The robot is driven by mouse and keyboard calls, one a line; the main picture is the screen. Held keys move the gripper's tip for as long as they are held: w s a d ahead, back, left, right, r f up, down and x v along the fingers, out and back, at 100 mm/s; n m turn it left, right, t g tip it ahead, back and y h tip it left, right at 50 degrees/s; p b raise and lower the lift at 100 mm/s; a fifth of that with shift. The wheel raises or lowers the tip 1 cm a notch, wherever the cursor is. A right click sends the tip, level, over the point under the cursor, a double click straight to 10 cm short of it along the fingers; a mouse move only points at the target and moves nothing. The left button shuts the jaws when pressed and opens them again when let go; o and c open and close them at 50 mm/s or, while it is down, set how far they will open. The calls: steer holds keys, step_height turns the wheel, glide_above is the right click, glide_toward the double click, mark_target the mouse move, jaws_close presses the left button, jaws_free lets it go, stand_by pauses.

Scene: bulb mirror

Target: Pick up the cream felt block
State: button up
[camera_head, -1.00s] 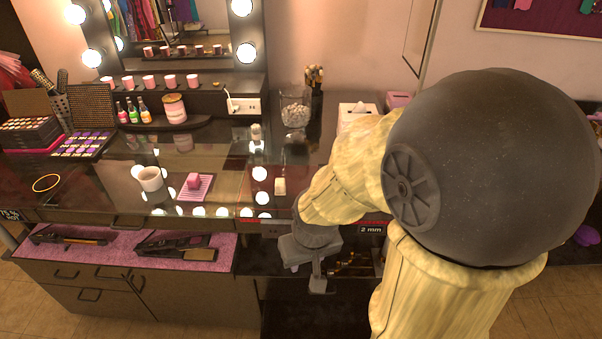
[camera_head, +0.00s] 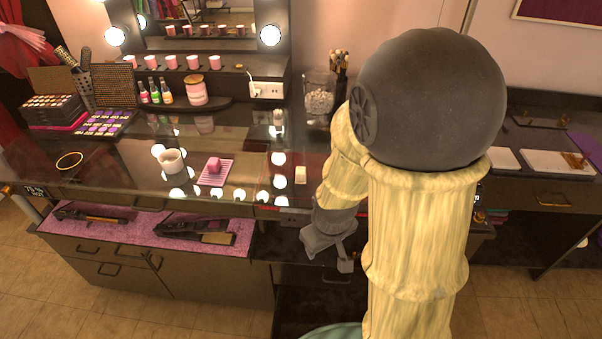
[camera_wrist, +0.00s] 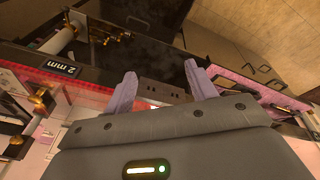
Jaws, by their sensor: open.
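The cream felt block (camera_head: 300,174) appears as a small pale block on the dark glass tabletop (camera_head: 130,190), near its front edge, in the head view. My gripper (camera_head: 328,256) is in front of that edge, below and a little right of the block, apart from it. In the wrist view my gripper (camera_wrist: 160,74) has its two grey-purple fingers spread, with nothing between them. I cannot make out the block clearly in the wrist view.
A glass jar (camera_head: 319,98) stands behind. A lower shelf (camera_head: 90,218) holds hair irons. My arm covers the counter at the right.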

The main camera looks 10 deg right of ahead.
step_height(320, 180, down, 6)
steer(key=w+n+h+p, duration=0.2)
steer(key=w+n, duration=0.1)
steer(key=n, duration=0.4)
steer(key=n+t+h+p, duration=0.1)
steer(key=n+t+p, duration=0.3)
steer(key=n+t, duration=1.2)
glide_toward(298, 175)
steer(key=s+a+r+n+g, duration=0.2)
steer(key=s+r+n+g, duration=0.2)
steer(key=r+n+g, duration=0.25)
steer(key=shift+w+r+t, duration=0.1)
steer(key=shift+w+t, duration=0.1)
steer(key=shift+t, duration=0.25)
steer(key=p+x, duration=0.2)
steer(key=x, duration=0.9)
steer(key=shift+w+d, duration=0.25)
steer(key=shift+w, duration=0.05)
steer(key=shift+w+f, duration=0.15)
steer(key=shift+f, duration=0.1)
steer(key=shift+w, duration=0.1)
